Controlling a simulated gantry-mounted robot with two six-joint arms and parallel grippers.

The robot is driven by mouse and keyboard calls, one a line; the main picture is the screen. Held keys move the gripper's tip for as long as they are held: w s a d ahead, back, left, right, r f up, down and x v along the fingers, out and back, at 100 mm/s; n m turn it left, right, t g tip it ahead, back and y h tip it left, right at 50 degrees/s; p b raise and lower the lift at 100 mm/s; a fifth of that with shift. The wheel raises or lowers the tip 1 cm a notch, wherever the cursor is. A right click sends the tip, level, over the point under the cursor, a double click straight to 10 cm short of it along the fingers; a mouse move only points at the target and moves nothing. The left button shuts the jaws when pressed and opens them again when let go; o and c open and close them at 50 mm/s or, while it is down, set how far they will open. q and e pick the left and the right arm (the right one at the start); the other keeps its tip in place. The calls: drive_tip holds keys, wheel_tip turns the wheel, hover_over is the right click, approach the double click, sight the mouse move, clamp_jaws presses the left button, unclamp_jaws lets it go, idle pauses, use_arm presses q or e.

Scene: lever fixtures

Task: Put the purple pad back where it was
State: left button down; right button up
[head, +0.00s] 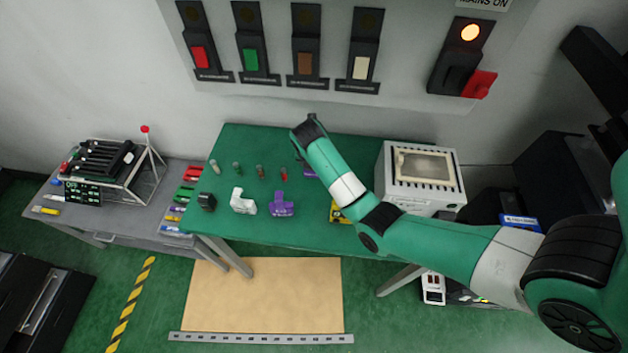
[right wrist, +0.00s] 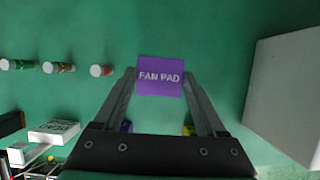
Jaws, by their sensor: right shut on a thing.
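The purple pad (right wrist: 160,64), lettered "FAN PAD", sits between the fingertips of my right gripper (right wrist: 160,76) in the right wrist view. The gripper is shut on it. I cannot tell if the pad touches the table. A purple fixture (head: 282,205) stands nearer the table's front edge. My left gripper is not in view.
Several small coloured cylinders stand in a row on the green table (head: 265,143). A white fixture (head: 243,202), a black one (head: 207,201) and a yellow one (head: 336,212) stand near the front. A white box (head: 420,195) stands at right. The back left is clear.

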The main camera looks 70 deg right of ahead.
sight(313, 176)
drive_tip(key=shift+f+b, duration=0.4)
drive_tip(key=shift+f, duration=3.2)
drive_tip(key=o, duration=1.1)
drive_tip(key=shift+o, duration=0.2)
drive_tip(key=shift+f+b, duration=0.25)
drive_tip(key=shift+b, duration=0.35)
drive_tip(key=w+p+v, duration=0.1)
drive_tip(key=p+v, duration=0.3)
drive_tip(key=v, duration=0.7)
drive_tip(key=shift+s+r, duration=0.25)
drive_tip(key=shift+r, duration=0.2)
drive_tip(key=shift+a+r+p, duration=0.1)
drive_tip(key=shift+a+p, duration=0.05)
drive_tip(key=shift+p, duration=0.15)
